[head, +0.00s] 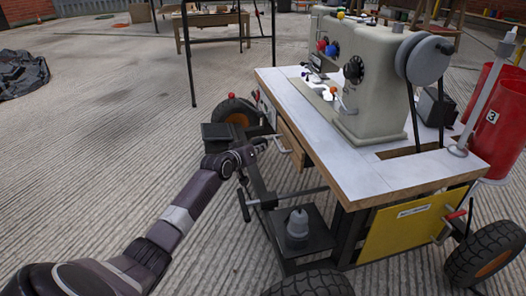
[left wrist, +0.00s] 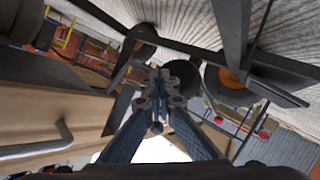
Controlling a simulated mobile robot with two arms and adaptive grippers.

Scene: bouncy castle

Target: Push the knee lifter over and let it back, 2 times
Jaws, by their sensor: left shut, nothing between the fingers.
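A sewing machine (head: 380,75) stands on a pale table (head: 330,135) with a dark metal frame. I cannot single out the knee lifter with certainty among the dark bars under the table's near edge. My left gripper (head: 262,145) is beside that edge, close to a metal drawer handle (head: 284,148) but apparently apart from it. In the left wrist view the gripper (left wrist: 158,92) has its fingers together with nothing between them. Dark bars lie beyond the fingertips; whether they touch is unclear. The drawer handle (left wrist: 40,142) is at left there. My right gripper is not in view.
The table stands on wheels (head: 475,252). A low black shelf (head: 318,238) under it carries a grey bottle-like object (head: 298,226). A yellow panel (head: 408,226) and red canisters (head: 500,120) are at right. The concrete floor (head: 100,140) at left is open.

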